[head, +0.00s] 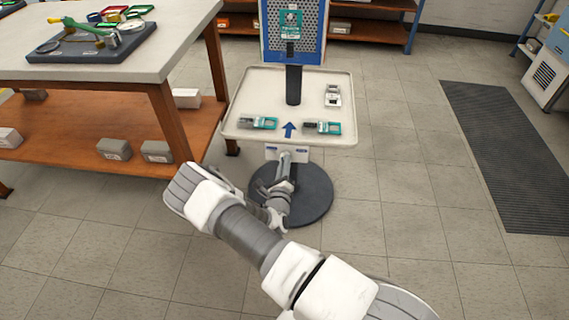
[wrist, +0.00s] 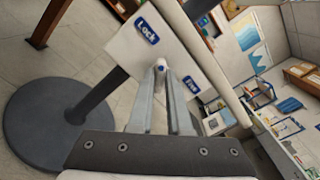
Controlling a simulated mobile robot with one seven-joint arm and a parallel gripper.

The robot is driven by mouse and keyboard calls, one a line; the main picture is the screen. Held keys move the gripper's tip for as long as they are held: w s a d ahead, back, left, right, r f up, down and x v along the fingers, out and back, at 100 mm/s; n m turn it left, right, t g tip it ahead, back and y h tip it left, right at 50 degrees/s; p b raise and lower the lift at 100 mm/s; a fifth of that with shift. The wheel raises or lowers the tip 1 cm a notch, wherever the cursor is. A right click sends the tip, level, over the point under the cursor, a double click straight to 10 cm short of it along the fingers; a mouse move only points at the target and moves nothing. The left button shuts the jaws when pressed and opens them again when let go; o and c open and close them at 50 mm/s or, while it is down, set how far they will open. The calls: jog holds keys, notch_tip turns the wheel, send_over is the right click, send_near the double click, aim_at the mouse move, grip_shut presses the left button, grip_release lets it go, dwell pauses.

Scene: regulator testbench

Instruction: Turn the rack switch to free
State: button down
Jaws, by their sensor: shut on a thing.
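The rack switch (wrist: 160,67) shows in the wrist view as a small light piece with a blue mark, on a white plate (wrist: 125,50) under the rack's tray. A blue label reading "Lock" (wrist: 146,31) is on one side of it, and a blue label that seems to read "Free" (wrist: 192,83) is on the other. My gripper (wrist: 162,82) is shut on the switch, its fingertips hiding most of it, so its exact angle is unclear. In the head view, my gripper (head: 285,157) is at the plate just below the tray's front edge.
The rack's pale tray (head: 312,83) carries several small devices and a blue arrow. A dark round base (head: 315,200) stands below. A workbench (head: 140,65) with a wooden shelf is close on the left. The floor to the right is clear, with a dark mat (head: 510,155).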

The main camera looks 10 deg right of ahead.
jog(key=shift+m, duration=0.3)
jog(key=m+p, duration=0.4)
jog(key=m, duration=0.4)
jog(key=m+p, duration=0.5)
jog(key=m, duration=0.4)
jog(key=shift+s+d+p, duration=0.15)
jog(key=shift+d+p, duration=0.05)
jog(key=shift+p, duration=0.1)
jog(key=shift+f+m, duration=0.1)
jog(key=shift+m, duration=0.2)
jog(key=c, duration=0.9)
grip_release()
jog(key=shift+o, duration=0.2)
